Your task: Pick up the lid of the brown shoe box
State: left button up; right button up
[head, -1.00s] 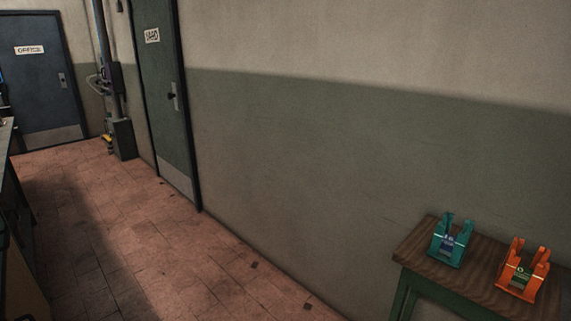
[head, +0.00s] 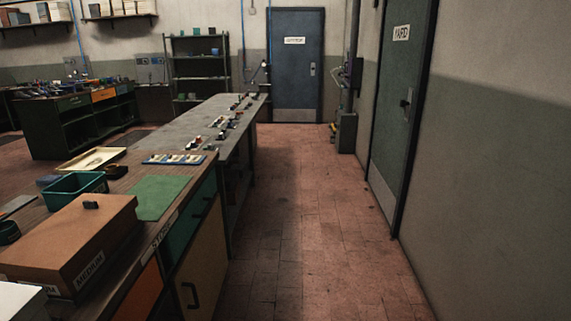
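A brown box (head: 75,240) labelled "MEDIUM" sits on the wooden counter at the lower left of the head view. Its brown lid (head: 85,220) covers it, and a small dark knob or block (head: 91,205) stands on top. The left part of the box is partly covered by a white box corner in front. Neither of my grippers shows in the view.
The counter holds a green mat (head: 160,198), a teal bin (head: 72,189) and a cream tray (head: 91,160). A white box (head: 20,302) is at the lower left corner. A long grey bench (head: 205,118) runs back. The tiled floor (head: 290,220) right of the counter is clear.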

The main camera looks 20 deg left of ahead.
aim_at(52, 251)
jog(key=i+u, duration=0.45)
jog(key=i, duration=1)
jog(key=i+u, duration=0.3)
jog(key=i, duration=0.4)
jog(key=i+l+u, duration=0.3)
jog(key=i, duration=0.45)
jog(key=i+z, duration=0.1)
jog(key=z, duration=0.3)
jog(key=i+j+z, duration=0.1)
jog(key=z, duration=0.25)
jog(key=i+j+z, duration=0.15)
jog(key=z, duration=7.2)
